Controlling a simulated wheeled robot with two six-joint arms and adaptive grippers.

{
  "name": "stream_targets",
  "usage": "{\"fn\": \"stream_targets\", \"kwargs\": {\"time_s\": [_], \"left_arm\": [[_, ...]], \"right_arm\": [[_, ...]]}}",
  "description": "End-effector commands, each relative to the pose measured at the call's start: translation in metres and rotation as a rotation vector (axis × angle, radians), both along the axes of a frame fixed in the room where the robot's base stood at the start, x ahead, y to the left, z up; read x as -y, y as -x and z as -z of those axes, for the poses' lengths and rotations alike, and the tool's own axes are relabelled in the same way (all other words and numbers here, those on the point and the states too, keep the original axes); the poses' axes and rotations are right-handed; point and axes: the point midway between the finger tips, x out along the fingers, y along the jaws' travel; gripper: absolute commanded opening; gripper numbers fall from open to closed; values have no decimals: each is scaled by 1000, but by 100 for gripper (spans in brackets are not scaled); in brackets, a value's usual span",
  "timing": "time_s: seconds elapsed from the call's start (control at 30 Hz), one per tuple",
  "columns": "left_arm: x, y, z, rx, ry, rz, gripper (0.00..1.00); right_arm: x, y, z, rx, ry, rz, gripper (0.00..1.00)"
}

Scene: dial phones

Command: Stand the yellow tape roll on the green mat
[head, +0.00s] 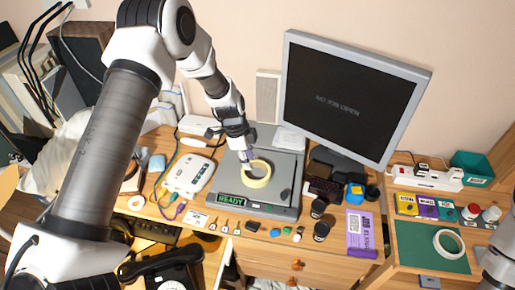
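The pale yellow tape roll (257,182) is a ring on the grey flat-topped device with a READY sign, near the middle of the head view. My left gripper (246,157) reaches down from above, with its fingertips at the far left part of the roll's rim. I cannot tell whether they are closed on the rim or only beside it. The green mat (412,246) lies on the right side of the desk. A white tape roll (439,233) lies on the mat's right part. My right gripper is not in view; part of my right arm shows at the right edge.
The grey device (224,190) stands between a white box (188,176) and a monitor (350,95). Dark cups (321,230) and a purple packet (361,235) lie between device and mat. Colored boxes (427,207) line the mat's back. The mat's left part is bare.

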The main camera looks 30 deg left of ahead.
Motion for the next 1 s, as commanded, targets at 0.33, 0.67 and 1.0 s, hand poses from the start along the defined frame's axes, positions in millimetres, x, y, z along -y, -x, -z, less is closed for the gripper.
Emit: {"fn": "stream_targets", "kwargs": {"time_s": [0.33, 0.67, 1.0], "left_arm": [[2, 9, 14, -31, 1, -2, 29], [11, 6, 70, -29, -1, -2, 29], [17, 5, 91, -29, 1, -1, 29]], "right_arm": [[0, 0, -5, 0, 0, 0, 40], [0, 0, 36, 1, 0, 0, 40], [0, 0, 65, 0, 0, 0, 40]]}}
